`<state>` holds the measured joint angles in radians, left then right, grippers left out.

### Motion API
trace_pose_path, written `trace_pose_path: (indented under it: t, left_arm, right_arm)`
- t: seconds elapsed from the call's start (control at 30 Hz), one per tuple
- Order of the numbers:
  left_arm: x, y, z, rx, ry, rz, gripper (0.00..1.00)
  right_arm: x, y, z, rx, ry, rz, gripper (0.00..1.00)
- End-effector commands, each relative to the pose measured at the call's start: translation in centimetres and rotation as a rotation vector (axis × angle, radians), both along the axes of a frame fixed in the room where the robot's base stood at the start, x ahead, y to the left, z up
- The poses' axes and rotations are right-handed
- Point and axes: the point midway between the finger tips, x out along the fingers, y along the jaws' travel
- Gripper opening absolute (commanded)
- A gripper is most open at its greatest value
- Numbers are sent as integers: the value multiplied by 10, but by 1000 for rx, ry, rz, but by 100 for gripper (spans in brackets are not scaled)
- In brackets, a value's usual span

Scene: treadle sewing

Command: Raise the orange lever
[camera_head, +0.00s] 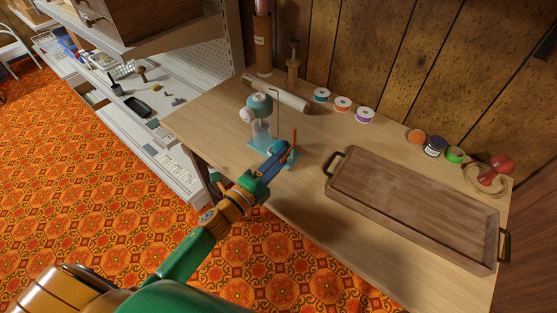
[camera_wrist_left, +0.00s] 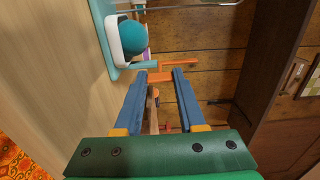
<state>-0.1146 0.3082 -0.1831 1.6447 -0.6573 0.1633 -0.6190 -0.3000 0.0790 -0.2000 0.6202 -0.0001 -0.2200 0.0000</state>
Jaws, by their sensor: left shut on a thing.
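A teal piece of the machine lies beside the left fingertip. My right gripper is not in view.
A wooden tray (camera_head: 415,205) with dark handles fills the table's right side. Thread spools (camera_head: 342,103) and jars line the back, with a pale roll (camera_head: 290,97) behind the machine. A white shelf unit (camera_head: 140,110) stands left. Bare tabletop lies between machine and tray.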

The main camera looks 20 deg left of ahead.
Motion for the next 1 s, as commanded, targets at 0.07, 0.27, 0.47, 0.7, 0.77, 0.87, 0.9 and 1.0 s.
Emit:
trace_pose_path:
  t: [0.07, 0.27, 0.47, 0.7, 0.77, 0.87, 0.9, 1.0]
  left_arm:
    - [0, 0, 0, 3, -1, 1, 0]
    - [0, 0, 0, 3, -1, 1, 0]
    - [0, 0, 0, 2, -1, 1, 70]
    - [0, 0, 0, 1, 0, 0, 70]
    - [-3, 1, -1, 1, 1, 0, 70]
    - [-17, 6, -2, 1, 2, 1, 70]
    - [-25, 8, -2, 1, 3, 0, 70]
    - [-44, 15, -2, 1, 3, 1, 70]
  right_arm:
    - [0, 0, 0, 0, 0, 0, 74]
    - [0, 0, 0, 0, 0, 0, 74]
    - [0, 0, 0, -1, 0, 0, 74]
    - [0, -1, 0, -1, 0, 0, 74]
    - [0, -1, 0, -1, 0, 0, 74]
    - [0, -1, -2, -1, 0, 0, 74]
    - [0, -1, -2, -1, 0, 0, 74]
    - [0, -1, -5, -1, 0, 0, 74]
